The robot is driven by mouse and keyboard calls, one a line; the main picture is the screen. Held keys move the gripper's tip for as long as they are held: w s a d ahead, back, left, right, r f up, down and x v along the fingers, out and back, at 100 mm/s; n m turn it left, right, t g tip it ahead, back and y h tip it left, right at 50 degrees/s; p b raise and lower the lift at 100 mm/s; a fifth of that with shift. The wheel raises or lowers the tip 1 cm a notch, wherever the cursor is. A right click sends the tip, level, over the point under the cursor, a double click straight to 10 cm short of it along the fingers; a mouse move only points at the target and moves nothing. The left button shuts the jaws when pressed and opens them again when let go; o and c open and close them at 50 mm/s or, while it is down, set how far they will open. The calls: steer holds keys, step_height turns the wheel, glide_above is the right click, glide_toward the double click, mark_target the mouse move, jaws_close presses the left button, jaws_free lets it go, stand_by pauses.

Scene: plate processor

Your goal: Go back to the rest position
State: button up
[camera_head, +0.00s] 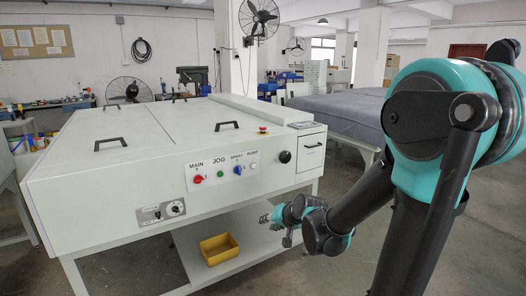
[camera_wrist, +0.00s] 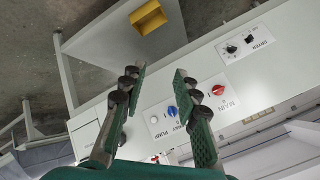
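My gripper (camera_head: 268,218) is in front of the white plate processor (camera_head: 110,190), low and to the right, below its row of controls. In the wrist view my gripper (camera_wrist: 160,76) is open, with its two green finger pads apart and nothing between them. The processor's control panel (camera_head: 226,172) carries a red MAIN knob (camera_head: 197,179), a green JOG button (camera_head: 219,174), a blue knob (camera_head: 238,169) and a white PUMP knob (camera_head: 254,166). In the wrist view the red knob (camera_wrist: 218,90) and the blue knob (camera_wrist: 172,111) show beyond the fingers.
A yellow bin (camera_head: 219,248) sits on the low shelf (camera_head: 190,240) under the processor. A dryer panel (camera_head: 161,212) is on the front at left. A grey-covered table (camera_head: 345,112) stands behind at right. Floor shows free at the lower right.

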steer(key=s+d+f+n+g+h, duration=0.1)
steer(key=s+d+f+h, duration=0.1)
steer(key=s+d, duration=0.6)
steer(key=s+d+f+g+h, duration=0.2)
steer(key=s+d+f+h, duration=0.1)
steer(key=s+d, duration=0.6)
steer(key=shift+s+f+n+g+h, duration=0.3)
steer(key=shift+s+f+n, duration=0.1)
steer(key=shift+f, duration=0.45)
steer(key=shift+o, duration=0.3)
